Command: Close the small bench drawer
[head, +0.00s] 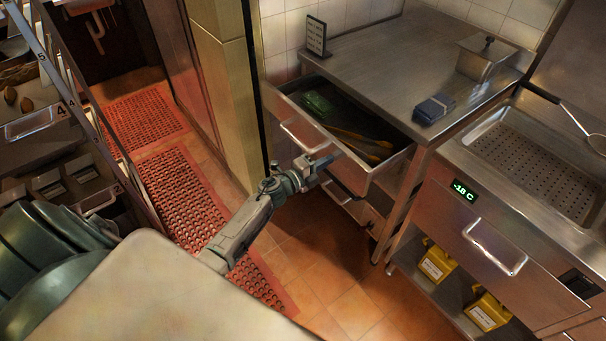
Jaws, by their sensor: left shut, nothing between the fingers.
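The small bench drawer (375,177) is pulled out under the steel bench (385,52). Inside it lie a green item (317,104) and a yellow-handled tool (362,144). Its front has a bar handle (303,136). My left gripper (330,160) is shut and empty, at the right part of the drawer front, past the handle. I cannot tell whether it touches the front. My right gripper is not in view.
A blue folded cloth (434,109), a steel box (486,58) and a small sign (316,36) stand on the bench. A lower drawer (338,192) sits below. A chilled counter (500,210) is on the right. Red mats (185,195) and tiled floor lie to the left and front.

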